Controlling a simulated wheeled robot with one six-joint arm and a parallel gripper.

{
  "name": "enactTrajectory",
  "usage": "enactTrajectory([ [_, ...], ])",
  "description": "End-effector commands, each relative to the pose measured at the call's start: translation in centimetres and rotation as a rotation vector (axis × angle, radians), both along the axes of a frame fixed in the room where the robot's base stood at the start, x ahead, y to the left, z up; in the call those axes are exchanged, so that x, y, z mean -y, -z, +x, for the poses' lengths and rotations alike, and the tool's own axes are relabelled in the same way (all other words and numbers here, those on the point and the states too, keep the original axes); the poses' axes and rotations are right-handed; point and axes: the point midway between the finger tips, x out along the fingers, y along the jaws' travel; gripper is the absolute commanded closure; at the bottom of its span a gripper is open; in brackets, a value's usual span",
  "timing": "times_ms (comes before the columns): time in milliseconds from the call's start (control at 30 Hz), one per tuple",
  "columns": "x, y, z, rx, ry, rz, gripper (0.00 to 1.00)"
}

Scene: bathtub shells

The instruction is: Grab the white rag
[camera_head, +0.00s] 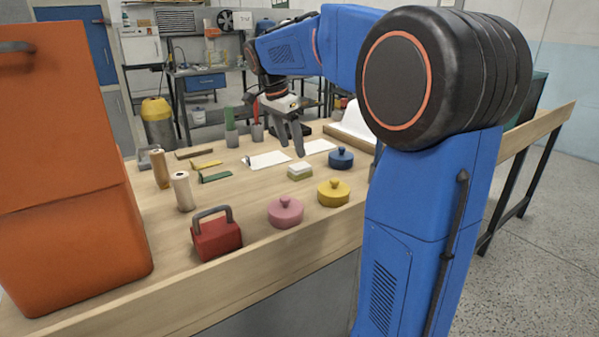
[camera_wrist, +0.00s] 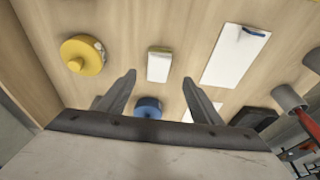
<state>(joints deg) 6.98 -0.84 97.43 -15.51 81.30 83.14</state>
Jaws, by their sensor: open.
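A flat white piece that looks like the white rag (camera_head: 318,146) lies on the table behind my gripper, left of the blue lidded pot. In the wrist view the white rag (camera_wrist: 203,113) shows low in the picture, partly hidden by the right finger. My gripper (camera_head: 291,142) is open, empty and pointing down over the table. In the wrist view the gap between my fingers (camera_wrist: 160,79) is near a small block with a white top (camera_wrist: 158,67). I cannot tell the exact height of the fingertips.
A white clipboard (camera_head: 266,160) lies left of the gripper. Blue (camera_head: 341,159), yellow (camera_head: 333,193) and pink (camera_head: 286,212) lidded pots stand nearer the front. A red handled box (camera_head: 216,238) and an orange case (camera_head: 75,190) stand to the left. Cups with tools (camera_head: 257,133) stand behind.

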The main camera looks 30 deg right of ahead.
Motion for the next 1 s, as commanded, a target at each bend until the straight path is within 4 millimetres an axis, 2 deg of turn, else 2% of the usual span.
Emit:
enactTrajectory([
  [100, 0.5, 1.7, 0.0, -0.002, 0.001, 0.000, 0.41],
  [367, 0.9, 3.2, 0.0, 0.000, 0.000, 0.000, 0.41],
  [700, 2.2, 7.2, -0.2, -0.002, 0.001, 0.000, 0.41],
  [1000, 2.3, 7.9, -0.2, 0.001, 0.000, 0.000, 0.41],
])
